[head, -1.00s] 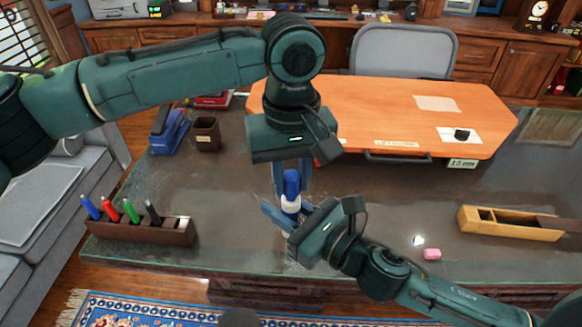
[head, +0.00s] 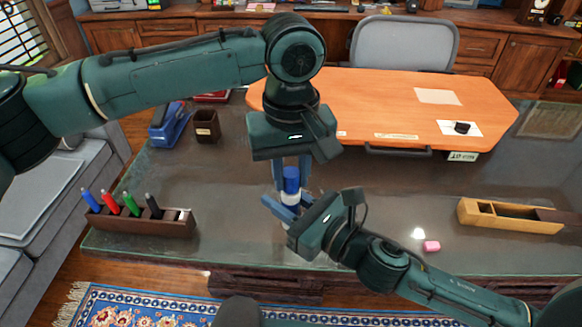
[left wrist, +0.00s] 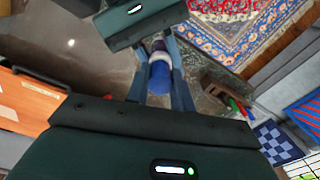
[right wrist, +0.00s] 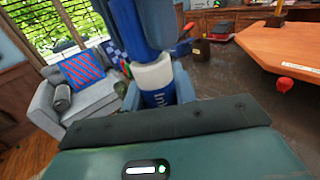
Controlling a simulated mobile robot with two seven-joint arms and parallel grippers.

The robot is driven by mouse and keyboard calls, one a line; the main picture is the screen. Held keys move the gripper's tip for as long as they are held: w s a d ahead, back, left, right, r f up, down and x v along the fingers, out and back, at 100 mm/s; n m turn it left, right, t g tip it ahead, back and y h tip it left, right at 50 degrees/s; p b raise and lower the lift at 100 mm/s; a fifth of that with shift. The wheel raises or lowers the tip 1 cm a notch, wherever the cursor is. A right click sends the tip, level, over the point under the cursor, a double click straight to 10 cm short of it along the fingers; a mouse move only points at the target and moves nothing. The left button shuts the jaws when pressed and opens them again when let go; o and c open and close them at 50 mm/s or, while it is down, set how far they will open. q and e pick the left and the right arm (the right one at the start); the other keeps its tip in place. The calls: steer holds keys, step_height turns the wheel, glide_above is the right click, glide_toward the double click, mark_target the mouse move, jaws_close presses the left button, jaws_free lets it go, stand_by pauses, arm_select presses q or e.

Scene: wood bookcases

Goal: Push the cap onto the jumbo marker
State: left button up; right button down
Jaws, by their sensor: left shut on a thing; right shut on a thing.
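The jumbo marker stands upright over the desk. Its blue cap (head: 291,180) is at the top, and it also shows in the left wrist view (left wrist: 160,78) and the right wrist view (right wrist: 145,22). My left gripper (head: 292,172) points down and is shut on the cap. My right gripper (head: 288,208) comes in from the lower right and is shut on the blue marker body (right wrist: 157,98), which carries white lettering. A white collar (right wrist: 154,73) lies between body and cap. The cap is in line with the collar; I cannot tell whether it is fully seated.
A dark wooden holder (head: 140,222) with several markers stands at the left of the desk. A brown cup (head: 207,127) and a blue stapler-like object (head: 168,125) are behind it. A wooden box (head: 510,217) and pink eraser (head: 431,246) lie at the right.

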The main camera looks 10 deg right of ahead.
arm_select(q)
steer(key=shift+f, duration=0.3)
steer(key=o, duration=1)
steer(key=shift+o, duration=0.2)
step_height(320, 180, up, 12)
